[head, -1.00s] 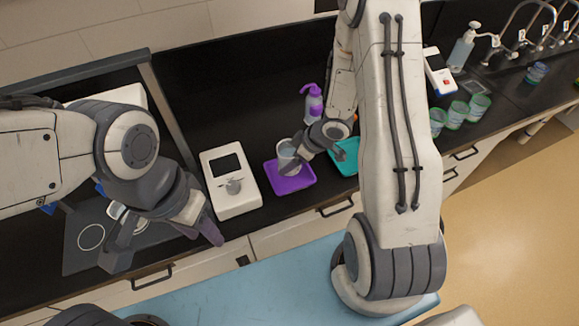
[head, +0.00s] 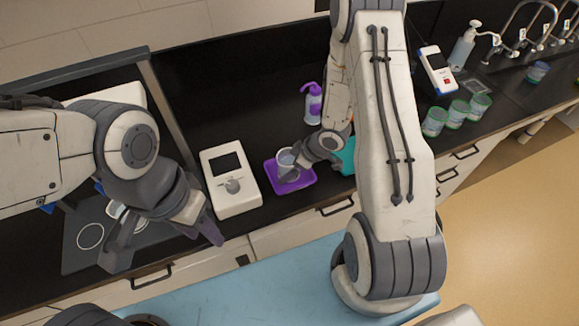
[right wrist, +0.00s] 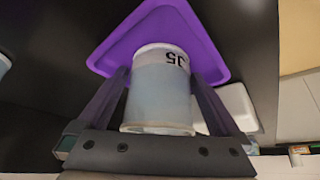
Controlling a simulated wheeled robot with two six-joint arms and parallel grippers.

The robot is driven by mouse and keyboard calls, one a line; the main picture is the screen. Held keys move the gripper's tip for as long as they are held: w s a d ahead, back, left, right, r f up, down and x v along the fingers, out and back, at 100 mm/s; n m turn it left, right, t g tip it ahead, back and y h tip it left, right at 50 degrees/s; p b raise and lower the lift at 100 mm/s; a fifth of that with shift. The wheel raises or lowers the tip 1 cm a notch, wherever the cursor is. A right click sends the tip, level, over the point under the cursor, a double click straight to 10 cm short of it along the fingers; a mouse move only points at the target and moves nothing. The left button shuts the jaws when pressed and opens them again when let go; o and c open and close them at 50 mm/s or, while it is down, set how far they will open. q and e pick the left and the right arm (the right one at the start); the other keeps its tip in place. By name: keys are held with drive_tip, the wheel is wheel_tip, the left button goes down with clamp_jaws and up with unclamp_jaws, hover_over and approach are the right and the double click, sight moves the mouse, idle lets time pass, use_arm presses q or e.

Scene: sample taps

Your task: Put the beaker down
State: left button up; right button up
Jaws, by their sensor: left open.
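The beaker (head: 286,163), a pale translucent cup with liquid in it, is upright at the purple tray (head: 302,187). In the right wrist view the beaker (right wrist: 160,95) shows dark lettering near its rim and is between the two fingers of my right gripper (right wrist: 160,85), which look closed against its sides. The purple tray (right wrist: 208,55) is behind it. Whether the beaker's base touches the tray is hard to tell. In the head view my right gripper (head: 297,158) reaches it from the right. My left gripper (head: 162,243) is open and empty, at the counter's front edge.
A white device (head: 231,198) with a dark screen stands left of the tray. A teal tray (head: 347,160) is to the right, partly hidden by my arm. A purple-capped bottle (head: 312,105) stands behind. Several green-rimmed cups (head: 458,113) stand farther right.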

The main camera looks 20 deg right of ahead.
drive_tip(key=shift+r, duration=0.25)
drive_tip(key=p+v, duration=0.2)
drive_tip(key=v, duration=1)
drive_tip(key=w+a+r+h, duration=0.3)
drive_tip(key=r, duration=0.2)
drive_tip(key=s+a+r+m+h, duration=0.2)
drive_tip(key=s+a+r, duration=0.1)
drive_tip(key=a+r, duration=0.25)
drive_tip(key=s+a+r+g, duration=0.2)
drive_tip(key=s+a, duration=0.3)
drive_tip(key=s, duration=0.5)
drive_tip(key=s+a+r+g+y, duration=0.1)
drive_tip(key=s+a+r, duration=0.3)
drive_tip(key=s, duration=0.5)
drive_tip(key=shift+s+a+r+g+y, duration=0.2)
drive_tip(key=shift+s+a+g+y, duration=0.1)
drive_tip(key=shift+s+a+g, duration=0.15)
wheel_tip(320, 180, down, 8)
drive_tip(key=b, duration=0.7)
drive_tip(key=shift+w+r, duration=0.1)
drive_tip(key=shift+r, duration=0.05)
